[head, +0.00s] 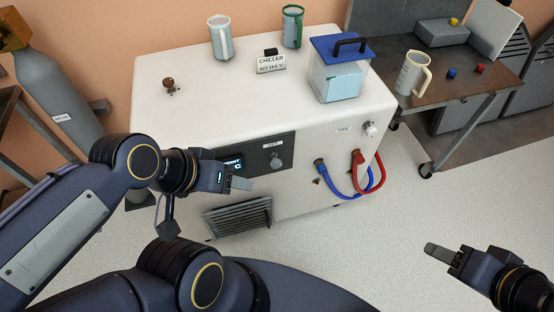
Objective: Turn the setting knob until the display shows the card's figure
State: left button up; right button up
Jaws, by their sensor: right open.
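The white chiller (185,115) stands in the middle, with a dark control panel on its front. The setting knob (276,162), small and grey, is on that panel. The display (233,163) is left of the knob; my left gripper partly covers it, and its figure is unreadable. The card (271,64) stands on top and says CHILLER, with a small set figure in °C that I cannot read surely. My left gripper (240,183) is just left of and below the knob, apart from it in the picture; its opening is unclear. My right gripper (437,251) is open and empty over the floor at right.
On the chiller stand a pale mug (221,40), a green-trimmed mug (292,27) and a blue-lidded clear box (339,80). Red and blue hoses (357,190) loop from its front right. A table (462,85) with a jug (411,74) stands right. Open floor lies in front.

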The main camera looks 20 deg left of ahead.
aim_at(276, 163)
jog(key=u, duration=1.35)
jog(key=j+z, duration=0.3)
jog(key=z, duration=0.15)
jog(key=j+z, duration=0.7)
jog(key=z, duration=0.15)
